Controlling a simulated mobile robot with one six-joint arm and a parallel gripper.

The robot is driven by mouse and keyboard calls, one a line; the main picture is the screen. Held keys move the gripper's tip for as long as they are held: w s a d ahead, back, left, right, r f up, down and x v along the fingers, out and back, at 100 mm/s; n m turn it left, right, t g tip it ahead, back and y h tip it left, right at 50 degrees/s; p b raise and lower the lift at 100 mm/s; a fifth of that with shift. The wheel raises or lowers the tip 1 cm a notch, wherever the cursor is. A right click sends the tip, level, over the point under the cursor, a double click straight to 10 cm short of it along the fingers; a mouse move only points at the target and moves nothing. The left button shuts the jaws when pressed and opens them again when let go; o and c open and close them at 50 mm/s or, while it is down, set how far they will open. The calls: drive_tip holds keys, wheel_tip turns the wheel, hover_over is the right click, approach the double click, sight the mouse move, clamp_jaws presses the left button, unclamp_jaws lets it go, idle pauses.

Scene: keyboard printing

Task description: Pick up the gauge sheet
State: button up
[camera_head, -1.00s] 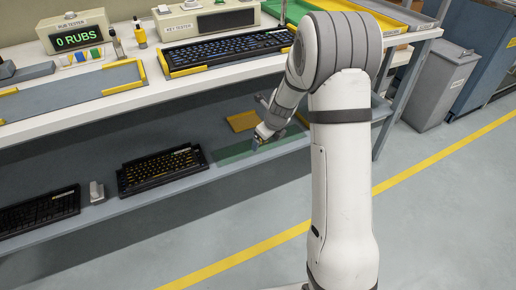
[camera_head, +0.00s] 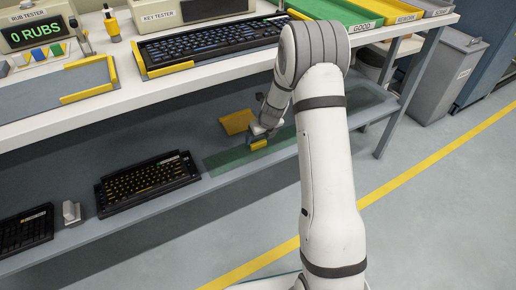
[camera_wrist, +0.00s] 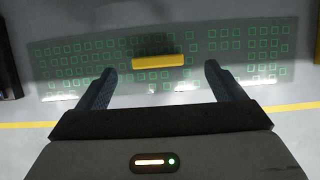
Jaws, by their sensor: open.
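The gauge sheet (camera_wrist: 232,66) is a thin see-through sheet with rows of green key outlines and a yellow bar handle (camera_wrist: 158,61) at its middle. In the head view the sheet (camera_head: 222,160) lies on the lower shelf, partly hidden behind my arm. My gripper (camera_wrist: 158,72) is open and empty. In the wrist view its dark fingers are spread wider than the handle, which shows between and slightly beyond the fingertips. In the head view my gripper (camera_head: 260,138) is over the sheet, close to the handle. Whether the fingers touch the sheet is unclear.
A black keyboard (camera_head: 148,184) lies left of the sheet on the lower shelf (camera_head: 185,200). A yellow panel (camera_head: 237,122) is behind the sheet. The bench top (camera_head: 120,98) overhangs the shelf and holds another keyboard (camera_head: 210,42) and testers. Open floor (camera_head: 440,215) lies right.

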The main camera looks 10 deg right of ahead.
sight(258, 142)
drive_tip(key=x, duration=0.1)
drive_tip(key=b+x, duration=0.2)
drive_tip(key=x, duration=0.1)
drive_tip(key=shift+s+a, duration=0.1)
drive_tip(key=shift+s, duration=0.2)
drive_tip(key=shift+w+a+f+b, duration=0.1)
drive_tip(key=shift+w+f+b, duration=0.15)
drive_tip(key=shift+f+b, duration=0.1)
drive_tip(key=shift+r, duration=0.1)
drive_tip(key=c, duration=1.2)
drive_tip(key=shift+o, duration=0.2)
drive_tip(key=shift+r+p, duration=0.5)
wheel_tip(258, 142, up, 3)
drive_tip(key=shift+p, duration=1.1)
drive_tip(key=s+d+b, duration=0.2)
drive_tip(key=s, duration=0.6)
drive_tip(key=s+d+b, duration=0.2)
drive_tip(key=s+d, duration=0.1)
drive_tip(key=s, duration=0.6)
drive_tip(key=shift+s+d+f, duration=0.15)
drive_tip(key=shift+d+f, duration=0.1)
